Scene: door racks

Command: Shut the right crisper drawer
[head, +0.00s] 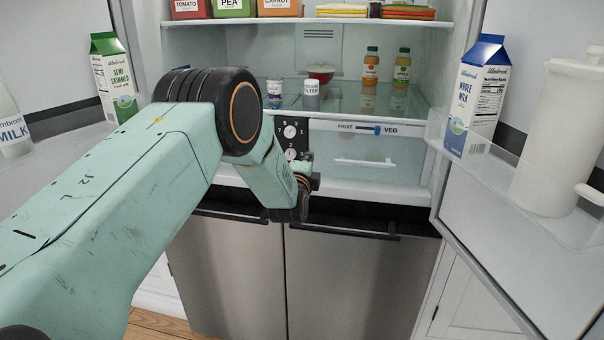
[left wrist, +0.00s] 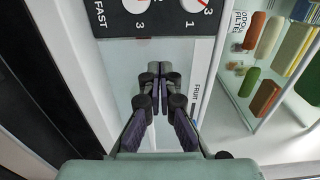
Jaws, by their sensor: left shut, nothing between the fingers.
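The right crisper drawer (head: 390,172) is a pale, translucent-fronted drawer with a white bar handle (head: 363,162), low in the fridge. A strip with a blue slider marked FRUIT and VEG (head: 372,129) runs above it. I cannot tell how far the drawer stands out. My left gripper (head: 302,192) is in front of the fridge, left of that handle, below a black dial panel (head: 292,135). In the left wrist view its fingers (left wrist: 158,75) are shut and empty, beside the FRUIT strip (left wrist: 196,90). My left arm hides the left part of the crisper area. My right gripper is out of view.
The fridge doors stand open on both sides. The right door shelf holds a whole milk carton (head: 474,95) and a white jug (head: 555,135); the left holds a semi-skimmed carton (head: 113,80). Bottles (head: 371,66) stand on the glass shelf above. Black handles (head: 345,229) jut below.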

